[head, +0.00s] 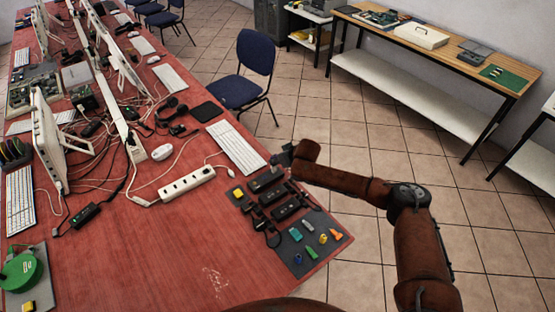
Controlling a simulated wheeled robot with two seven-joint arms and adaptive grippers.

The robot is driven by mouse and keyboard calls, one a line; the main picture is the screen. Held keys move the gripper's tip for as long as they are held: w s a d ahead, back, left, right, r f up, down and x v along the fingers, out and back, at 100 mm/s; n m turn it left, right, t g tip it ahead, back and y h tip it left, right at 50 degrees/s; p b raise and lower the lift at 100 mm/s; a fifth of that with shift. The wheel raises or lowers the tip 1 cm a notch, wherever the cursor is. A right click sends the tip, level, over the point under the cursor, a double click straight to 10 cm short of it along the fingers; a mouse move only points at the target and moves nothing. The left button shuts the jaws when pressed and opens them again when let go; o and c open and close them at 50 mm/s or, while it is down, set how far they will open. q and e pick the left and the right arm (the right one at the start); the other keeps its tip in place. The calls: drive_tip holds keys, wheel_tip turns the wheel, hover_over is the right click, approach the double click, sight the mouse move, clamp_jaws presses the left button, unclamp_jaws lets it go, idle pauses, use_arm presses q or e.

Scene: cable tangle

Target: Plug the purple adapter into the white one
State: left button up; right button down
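On the dark mat (321,262) at the table's right corner lie several small coloured pieces. One small bluish-purple piece (298,258) near the mat's left edge may be the purple adapter; it is too small to be sure. I cannot make out a white adapter among them. A white power strip (187,185) lies on the red table to the left. My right gripper (281,160) is above the table's right edge, near the black adapters and the keyboard, well behind the coloured pieces. Its fingers are too small and dark to read. My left gripper is not in view.
Several black adapters (286,209) lie in a row behind the mat. A white keyboard (236,147), white mouse (162,152), monitors and tangled cables crowd the table (150,260) farther back. The table's front middle is mostly clear. A blue chair (245,75) stands beside it.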

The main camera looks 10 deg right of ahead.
drive_tip(key=shift+f, duration=0.5)
drive_tip(key=c, duration=1.5)
unclamp_jaws()
drive_tip(key=shift+c, duration=0.2)
